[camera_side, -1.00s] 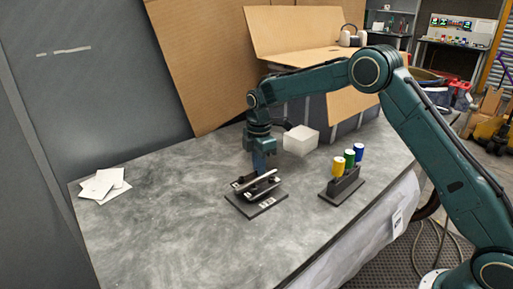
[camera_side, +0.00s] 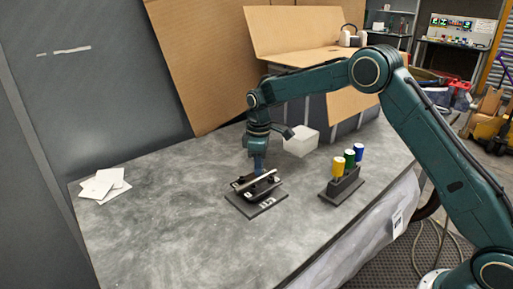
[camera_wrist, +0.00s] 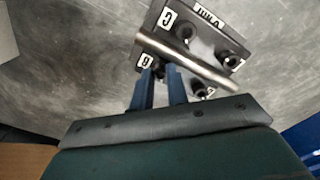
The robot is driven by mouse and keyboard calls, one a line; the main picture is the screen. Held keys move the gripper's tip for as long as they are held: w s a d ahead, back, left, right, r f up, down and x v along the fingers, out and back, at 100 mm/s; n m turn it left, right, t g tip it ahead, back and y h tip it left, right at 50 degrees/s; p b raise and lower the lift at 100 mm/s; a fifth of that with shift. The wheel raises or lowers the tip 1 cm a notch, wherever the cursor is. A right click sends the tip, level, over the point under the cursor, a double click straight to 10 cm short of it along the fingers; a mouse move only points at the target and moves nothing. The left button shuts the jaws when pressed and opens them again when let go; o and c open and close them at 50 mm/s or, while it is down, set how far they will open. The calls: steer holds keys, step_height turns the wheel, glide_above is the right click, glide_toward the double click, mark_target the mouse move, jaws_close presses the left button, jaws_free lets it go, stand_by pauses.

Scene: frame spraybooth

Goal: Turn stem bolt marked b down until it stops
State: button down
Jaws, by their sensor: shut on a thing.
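The black stem fixture (camera_side: 243,206) sits on the grey table in the side view, with a bright metal tube (camera_wrist: 190,62) lying across it. Black bolts stand beside the tube, two (camera_wrist: 185,32) (camera_wrist: 228,56) on its far side in the wrist view. White labels mark the fixture; one (camera_wrist: 147,60) near my fingers looks like b, though it is rotated and small. My gripper (camera_wrist: 162,76) points down at the near side of the tube, by that label. Its blue fingers are shut on a dark bolt head, mostly hidden between the tips. It also shows above the fixture in the side view (camera_side: 259,168).
A dark stand (camera_side: 343,187) holding yellow, green and blue cylinders is to the right. A white block (camera_side: 301,141) stands behind, near cardboard (camera_side: 290,32). White papers (camera_side: 104,184) lie at the left. The table's front left is clear.

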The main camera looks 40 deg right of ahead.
steer(key=m, duration=1.3)
steer(key=shift+m, duration=0.4)
steer(key=m, duration=1.2)
steer(key=shift+m, duration=0.3)
steer(key=c, duration=1.4)
jaws_free()
steer(key=shift+o, duration=0.2)
